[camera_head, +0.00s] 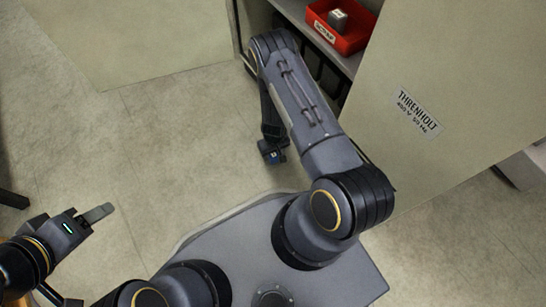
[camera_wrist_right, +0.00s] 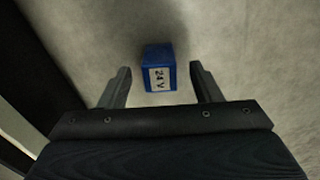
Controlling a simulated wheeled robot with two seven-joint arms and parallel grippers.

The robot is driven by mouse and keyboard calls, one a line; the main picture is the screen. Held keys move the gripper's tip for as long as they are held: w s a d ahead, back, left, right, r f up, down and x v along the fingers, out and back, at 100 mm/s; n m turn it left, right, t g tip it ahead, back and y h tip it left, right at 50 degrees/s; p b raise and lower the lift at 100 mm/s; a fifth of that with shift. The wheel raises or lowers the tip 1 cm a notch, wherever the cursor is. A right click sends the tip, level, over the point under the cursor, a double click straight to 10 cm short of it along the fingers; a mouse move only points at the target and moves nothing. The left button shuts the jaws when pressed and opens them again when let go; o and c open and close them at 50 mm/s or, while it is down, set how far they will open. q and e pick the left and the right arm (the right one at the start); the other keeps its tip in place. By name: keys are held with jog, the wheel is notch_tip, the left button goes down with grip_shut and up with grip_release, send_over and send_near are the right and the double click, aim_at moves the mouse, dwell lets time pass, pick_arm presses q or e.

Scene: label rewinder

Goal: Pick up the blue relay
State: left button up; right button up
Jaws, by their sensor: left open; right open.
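The blue relay (camera_wrist_right: 157,56) is a small blue block with a white label reading "24 V". In the right wrist view it sits on the pale floor, with its near part framed between the fingertips of my right gripper (camera_wrist_right: 160,74). The fingers are open, with a gap on both sides of the relay. My left gripper (camera_head: 97,213) is over the floor at the left, far from the relay, and empty.
A red bin (camera_head: 343,32) holding a grey block (camera_head: 338,19) stands on a grey shelf (camera_head: 318,40) inside the cabinet at the top. A large cabinet panel marked "THRENHOLT" (camera_head: 440,90) stands at right. The floor (camera_head: 170,130) left of my right arm is clear.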

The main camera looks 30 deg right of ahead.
aim_at(274, 155)
notch_tip(274, 155, down, 3)
jog(key=shift+f+b, duration=0.15)
jog(key=shift+b, duration=0.45)
jog(key=shift+s, duration=0.1)
jog(key=c, duration=1.2)
jog(key=shift+o, duration=0.2)
jog(key=shift+r, duration=0.2)
